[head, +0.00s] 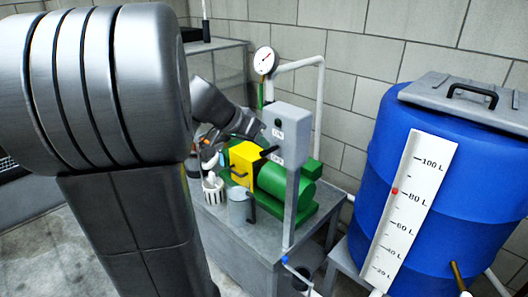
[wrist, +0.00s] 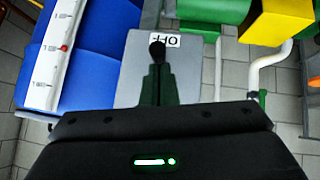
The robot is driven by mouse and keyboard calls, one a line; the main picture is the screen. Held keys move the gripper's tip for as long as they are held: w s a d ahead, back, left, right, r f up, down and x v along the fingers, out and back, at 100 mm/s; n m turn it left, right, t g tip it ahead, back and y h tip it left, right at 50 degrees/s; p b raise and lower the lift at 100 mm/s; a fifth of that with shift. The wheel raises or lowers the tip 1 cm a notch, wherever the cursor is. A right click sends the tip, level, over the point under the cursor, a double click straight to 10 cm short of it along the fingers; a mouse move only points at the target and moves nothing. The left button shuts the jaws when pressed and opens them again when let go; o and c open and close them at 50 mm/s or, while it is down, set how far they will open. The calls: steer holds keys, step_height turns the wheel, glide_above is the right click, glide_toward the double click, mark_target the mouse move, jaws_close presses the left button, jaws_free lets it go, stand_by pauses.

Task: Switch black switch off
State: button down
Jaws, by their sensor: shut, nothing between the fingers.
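A grey switch box (head: 287,135) stands on a post in the head view, with small white labels on its face. A black switch lever (head: 270,151) sticks out from it to the left. In the wrist view the box's grey face (wrist: 128,75) shows an upside-down OFF label (wrist: 172,40). The black rounded end of the switch (wrist: 157,48) is just beyond the tips of my gripper (wrist: 156,70). The dark fingers are shut together and hold nothing. I cannot tell whether they touch the switch. In the head view the fingers are hard to make out.
A green and yellow pump (head: 285,185) sits on a grey metal table (head: 240,240) beside the post. A large blue tank (head: 460,170) with a level scale stands to the right. A pressure gauge (head: 265,61) and white pipe (head: 320,100) rise behind the box.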

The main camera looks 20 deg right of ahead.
steer(key=h+b, duration=0.1)
steer(key=b, duration=0.2)
steer(key=f+h+b, duration=0.1)
steer(key=b, duration=0.3)
steer(key=shift+s+a+t, duration=0.1)
steer(key=shift+a+t, duration=0.15)
steer(key=shift+t, duration=0.15)
steer(key=shift+r+p, duration=0.4)
steer(key=shift+r, duration=0.35)
